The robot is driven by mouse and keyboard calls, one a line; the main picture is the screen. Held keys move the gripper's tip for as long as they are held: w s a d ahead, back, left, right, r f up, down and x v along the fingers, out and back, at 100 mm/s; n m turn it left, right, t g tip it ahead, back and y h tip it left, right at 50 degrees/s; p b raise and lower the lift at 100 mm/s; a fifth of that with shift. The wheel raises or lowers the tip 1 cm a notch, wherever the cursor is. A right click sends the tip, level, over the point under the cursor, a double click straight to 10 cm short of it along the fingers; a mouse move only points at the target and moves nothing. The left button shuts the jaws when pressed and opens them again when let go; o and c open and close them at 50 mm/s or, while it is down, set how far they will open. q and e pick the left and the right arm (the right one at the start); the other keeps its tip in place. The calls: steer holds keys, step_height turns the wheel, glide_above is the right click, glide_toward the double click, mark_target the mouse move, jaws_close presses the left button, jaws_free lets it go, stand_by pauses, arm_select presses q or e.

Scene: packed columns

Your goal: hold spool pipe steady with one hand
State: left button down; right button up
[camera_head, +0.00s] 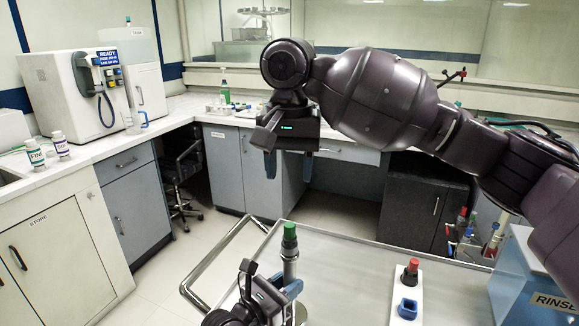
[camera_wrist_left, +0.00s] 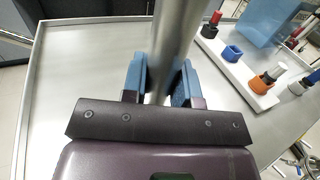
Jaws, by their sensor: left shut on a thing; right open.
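The spool pipe (camera_head: 290,268) is an upright metal tube with a green top (camera_head: 289,231), standing over the steel cart top. In the left wrist view the bare metal pipe (camera_wrist_left: 178,35) runs up between the blue finger pads. My left gripper (camera_head: 281,290) is shut around the pipe, below the green top. It also shows in the left wrist view (camera_wrist_left: 160,85) with a pad on each side of the pipe. The pipe's lower end is hidden. My right gripper (camera_head: 289,170) is open and empty, pointing down above the pipe, apart from it.
The steel cart top (camera_head: 345,270) is mostly bare. A white rack (camera_head: 399,318) on it holds a blue ring (camera_head: 407,308) and a red-capped piece (camera_head: 412,267). A blue RINSE bin (camera_head: 508,270) stands at the right. Counters with bottles and a white machine (camera_head: 50,95) lie behind.

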arm_select(q)
steer(key=c, duration=0.8)
jaws_free()
